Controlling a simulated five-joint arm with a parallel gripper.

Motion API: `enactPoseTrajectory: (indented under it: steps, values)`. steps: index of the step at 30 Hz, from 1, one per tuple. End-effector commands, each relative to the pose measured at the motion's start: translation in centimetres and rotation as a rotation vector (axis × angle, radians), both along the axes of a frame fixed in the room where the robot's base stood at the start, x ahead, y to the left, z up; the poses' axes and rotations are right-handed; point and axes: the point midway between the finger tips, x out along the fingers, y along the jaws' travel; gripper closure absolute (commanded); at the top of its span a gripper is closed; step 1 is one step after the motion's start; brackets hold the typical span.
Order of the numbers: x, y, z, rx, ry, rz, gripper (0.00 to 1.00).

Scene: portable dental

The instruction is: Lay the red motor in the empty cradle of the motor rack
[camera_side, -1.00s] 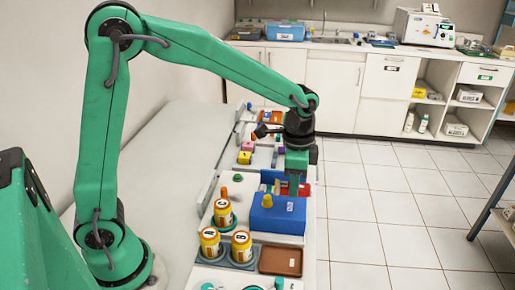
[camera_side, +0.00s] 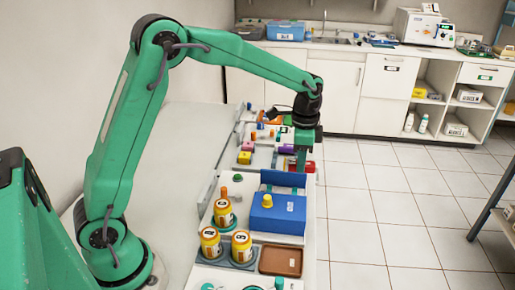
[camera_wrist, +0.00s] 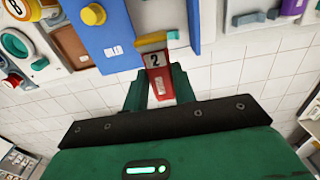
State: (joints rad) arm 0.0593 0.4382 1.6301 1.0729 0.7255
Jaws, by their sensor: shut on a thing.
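My gripper (camera_side: 301,160) is shut on a red piece (camera_wrist: 160,84), which I take to be the red motor. In the wrist view it sits between the two green fingers (camera_wrist: 157,80), with a dark "2" on a pale label at one end. In the side view only a little red (camera_side: 310,167) shows beside the fingers. The held piece appears to be above the far end of the blue box. I cannot make out for certain which part is the motor rack or its empty cradle.
A blue box (camera_side: 278,218) with a yellow knob (camera_side: 267,200) and a raised blue lid (camera_side: 283,180) stands near the gripper. Orange-labelled jars (camera_side: 210,242) and a brown tray (camera_side: 281,261) are nearer.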

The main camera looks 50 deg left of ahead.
Motion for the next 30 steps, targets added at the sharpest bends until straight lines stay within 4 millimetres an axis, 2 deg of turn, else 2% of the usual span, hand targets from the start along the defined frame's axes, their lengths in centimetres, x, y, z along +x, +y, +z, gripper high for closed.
enactPoseTrajectory:
  steps: [3,9,18,24,30]
  values:
    - [2.4,2.7,-0.5,0.0,0.0,0.006,0.97]
    - [5.6,7.4,-1.4,0.0,0.001,0.005,0.97]
    - [8.5,13.6,-2.7,0.0,0.0,0.003,0.97]
    - [9.1,15.4,-3.0,0.0,0.0,0.0,0.97]
    - [9.1,15.6,-3.1,0.0,0.0,-0.001,0.97]
